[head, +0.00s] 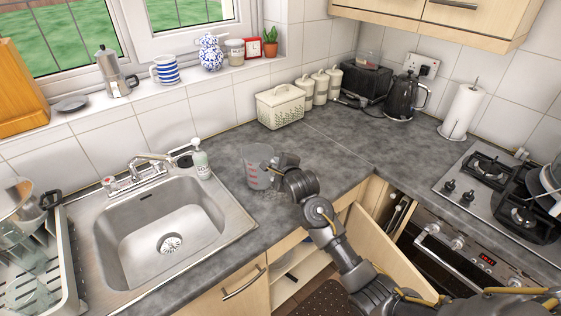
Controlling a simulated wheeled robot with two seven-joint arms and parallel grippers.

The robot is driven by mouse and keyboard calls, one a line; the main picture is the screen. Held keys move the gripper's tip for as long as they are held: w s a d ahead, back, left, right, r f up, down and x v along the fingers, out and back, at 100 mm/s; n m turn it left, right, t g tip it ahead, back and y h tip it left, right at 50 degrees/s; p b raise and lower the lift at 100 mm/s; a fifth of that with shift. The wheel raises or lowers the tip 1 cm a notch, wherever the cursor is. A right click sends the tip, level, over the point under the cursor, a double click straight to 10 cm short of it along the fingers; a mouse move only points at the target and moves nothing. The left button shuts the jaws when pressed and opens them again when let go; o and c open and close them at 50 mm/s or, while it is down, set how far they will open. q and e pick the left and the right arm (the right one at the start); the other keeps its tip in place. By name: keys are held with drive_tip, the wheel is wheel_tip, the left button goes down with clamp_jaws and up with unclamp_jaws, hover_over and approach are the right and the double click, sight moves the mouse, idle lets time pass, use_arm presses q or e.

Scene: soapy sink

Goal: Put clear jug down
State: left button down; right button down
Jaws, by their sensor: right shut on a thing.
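The clear jug (256,172) with red markings is upright at the right side of the sink, over the grey worktop. My right gripper (272,165) is shut on the jug at its right side, and the arm reaches in from the lower right. The fingers are partly hidden by the wrist. The jug's base looks at or very near the worktop; I cannot tell whether it touches. My left gripper is not in view.
The empty steel sink (165,240) lies left of the jug, with a soap bottle (201,164) at its back corner. A cream bread bin (281,107) stands behind. Bare worktop (325,155) lies to the right. An open drawer or cabinet door (385,255) sticks out below.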

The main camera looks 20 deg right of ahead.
drive_tip(key=shift+f, duration=0.1)
drive_tip(key=c, duration=1.4)
unclamp_jaws()
drive_tip(key=shift+f, duration=0.15)
drive_tip(key=shift+c, duration=0.2)
drive_tip(key=b+v, duration=0.2)
drive_tip(key=v, duration=1)
drive_tip(key=shift+r, duration=0.2)
